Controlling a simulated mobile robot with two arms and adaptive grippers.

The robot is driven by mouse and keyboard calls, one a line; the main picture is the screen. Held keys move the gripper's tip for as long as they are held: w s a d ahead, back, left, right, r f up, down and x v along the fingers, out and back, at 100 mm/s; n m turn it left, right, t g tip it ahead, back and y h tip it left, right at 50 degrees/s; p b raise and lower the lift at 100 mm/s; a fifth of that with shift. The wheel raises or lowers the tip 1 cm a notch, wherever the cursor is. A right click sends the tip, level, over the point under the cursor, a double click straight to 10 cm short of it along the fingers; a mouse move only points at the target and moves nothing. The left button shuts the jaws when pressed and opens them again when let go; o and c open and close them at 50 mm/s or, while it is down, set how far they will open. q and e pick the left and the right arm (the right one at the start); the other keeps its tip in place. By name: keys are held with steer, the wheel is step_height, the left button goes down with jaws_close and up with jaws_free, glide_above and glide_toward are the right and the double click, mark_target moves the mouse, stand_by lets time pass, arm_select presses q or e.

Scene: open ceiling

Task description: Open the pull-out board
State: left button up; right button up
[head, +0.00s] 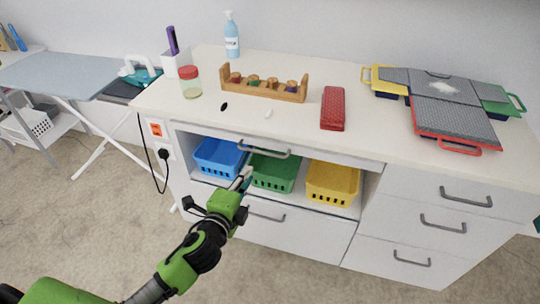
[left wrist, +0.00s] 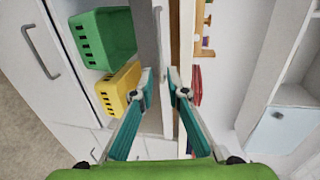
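The pull-out board (head: 330,154) is a thin white front just under the desk top, with a grey bar handle (head: 264,149) toward its left. It looks closed, nearly flush with the desk. My left gripper (head: 246,177) is in front of the desk, a little below and left of the handle, apparently not holding it. In the left wrist view its two teal fingers (left wrist: 163,88) are apart with nothing clearly between them. The board front (left wrist: 145,35) shows sideways beyond them, with the handle (left wrist: 158,22) near the top. My right gripper is not in view.
Blue (head: 217,157), green (head: 273,173) and yellow (head: 333,184) baskets stand on the open shelf below the board. Drawers with handles (head: 466,200) are at the right. The desk top (head: 200,125) carries a jar (head: 190,86), wooden rack (head: 262,87) and red case (head: 333,109).

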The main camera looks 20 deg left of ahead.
arm_select(q)
glide_toward(261, 152)
steer(key=r+x, duration=0.1)
steer(key=x, duration=0.6)
steer(key=f+x, duration=0.1)
steer(key=x, duration=0.3)
steer(key=shift+s+a+f, duration=0.1)
steer(key=shift+s, duration=0.1)
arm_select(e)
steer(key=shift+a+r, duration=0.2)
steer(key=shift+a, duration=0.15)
arm_select(q)
jaws_close()
steer(key=shift+s+f, duration=0.1)
steer(key=shift+s, duration=0.05)
